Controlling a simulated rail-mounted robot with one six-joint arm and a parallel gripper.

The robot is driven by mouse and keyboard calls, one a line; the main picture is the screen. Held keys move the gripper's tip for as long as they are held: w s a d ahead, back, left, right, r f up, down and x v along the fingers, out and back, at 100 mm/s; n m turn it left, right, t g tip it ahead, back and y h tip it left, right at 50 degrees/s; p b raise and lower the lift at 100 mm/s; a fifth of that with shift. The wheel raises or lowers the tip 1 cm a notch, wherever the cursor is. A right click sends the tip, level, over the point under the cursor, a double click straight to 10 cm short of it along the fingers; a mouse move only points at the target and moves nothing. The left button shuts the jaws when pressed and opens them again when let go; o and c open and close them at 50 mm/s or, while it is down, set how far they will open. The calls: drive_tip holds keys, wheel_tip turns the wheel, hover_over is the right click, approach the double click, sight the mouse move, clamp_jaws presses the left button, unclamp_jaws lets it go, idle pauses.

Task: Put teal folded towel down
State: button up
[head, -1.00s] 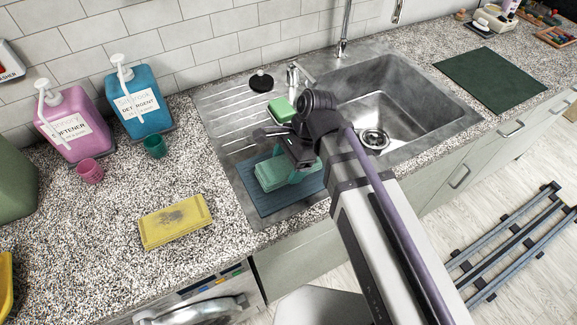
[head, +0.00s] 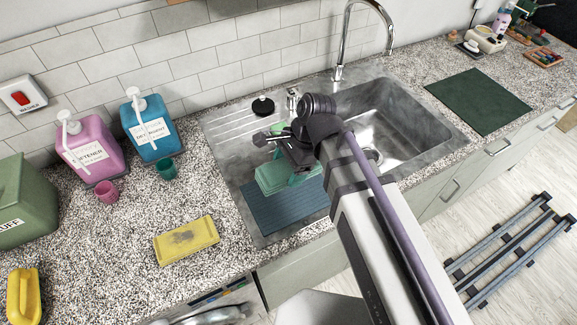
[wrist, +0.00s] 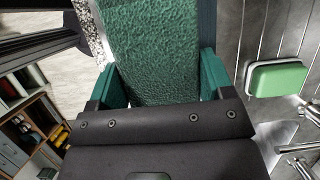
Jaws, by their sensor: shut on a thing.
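The teal folded towel (head: 272,180) is in my gripper (head: 292,172), over the back part of the blue ribbed mat (head: 290,210) beside the sink. It appears raised above the mat, but the exact gap is hard to tell. In the wrist view the towel (wrist: 152,45) fills the space between the two green fingers of my gripper (wrist: 158,82), which are shut on it. My arm hides part of the towel's right side in the head view.
The sink basin (head: 395,115) with its tall faucet (head: 342,45) is to the right. A green sponge (wrist: 277,78) lies on the drainboard.

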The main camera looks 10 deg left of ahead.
sight(284, 195)
drive_tip(key=shift+r, duration=0.55)
drive_tip(key=shift+r, duration=0.25)
wheel_tip(284, 195, down, 11)
drive_tip(key=b, duration=1)
drive_tip(key=shift+r, duration=0.4)
drive_tip(key=shift+f, duration=0.25)
drive_tip(key=o, duration=1)
drive_tip(key=shift+r, duration=0.1)
drive_tip(key=shift+o, duration=0.2)
